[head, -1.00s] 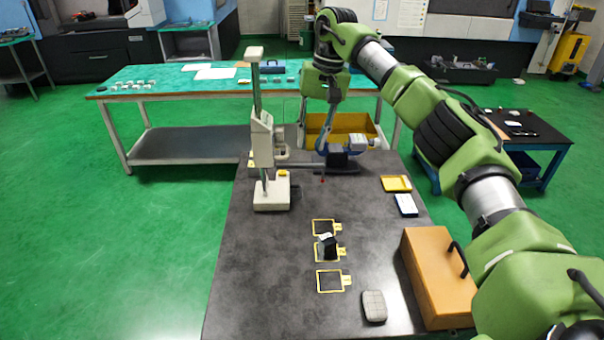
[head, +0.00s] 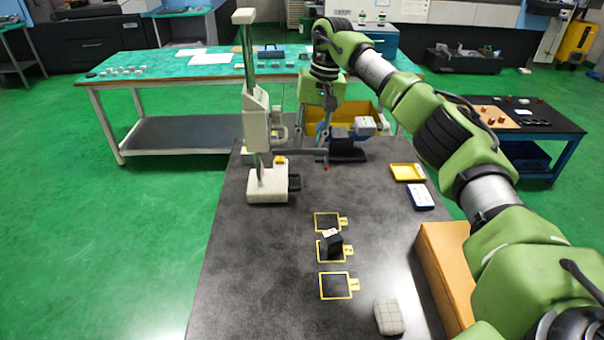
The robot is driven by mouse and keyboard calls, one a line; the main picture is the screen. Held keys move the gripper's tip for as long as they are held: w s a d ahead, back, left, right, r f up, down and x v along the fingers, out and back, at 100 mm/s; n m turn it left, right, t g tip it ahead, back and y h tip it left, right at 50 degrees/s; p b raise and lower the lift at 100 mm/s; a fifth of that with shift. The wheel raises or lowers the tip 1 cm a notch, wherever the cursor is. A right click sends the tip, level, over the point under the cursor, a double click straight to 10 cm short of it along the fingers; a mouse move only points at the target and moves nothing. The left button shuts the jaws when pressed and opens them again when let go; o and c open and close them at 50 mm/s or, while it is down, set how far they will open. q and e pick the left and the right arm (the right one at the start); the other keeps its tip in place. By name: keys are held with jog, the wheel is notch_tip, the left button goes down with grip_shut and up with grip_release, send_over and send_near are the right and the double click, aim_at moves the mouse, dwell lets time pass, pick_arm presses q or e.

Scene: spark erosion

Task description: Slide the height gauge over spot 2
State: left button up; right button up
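The height gauge stands upright at the table's left, with a tall pale column (head: 252,110) and a white base (head: 268,186). A dark handle shows at the base's right side. Its thin arm reaches right and ends in a red tip (head: 326,168), behind the marked spots. Three yellow-outlined spots lie in a row: far (head: 321,216), middle (head: 322,257) and near (head: 336,286). Their tag numbers are too small to read. A dark block with a white top (head: 332,242) sits on the middle one. My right gripper (head: 322,138) points down beside the gauge's arm; its fingers are unclear. My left gripper is out of view.
A dark device (head: 347,149) stands behind the red tip, with a yellow bin (head: 370,112) beyond. A yellow tray (head: 407,173), a blue-edged box (head: 420,196), an orange case (head: 443,262) and a grey pad (head: 388,317) line the right. The table's left front is clear.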

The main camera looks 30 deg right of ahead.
aim_at(301, 180)
jog(key=f, duration=0.3)
jog(key=a+f+p, duration=0.1)
jog(key=f, duration=0.3)
jog(key=f+p, duration=0.1)
jog(key=f, duration=0.2)
jog(key=shift+w+a+f, duration=0.2)
jog(key=shift+w+a, duration=0.1)
jog(key=shift+w, duration=0.05)
grip_shut()
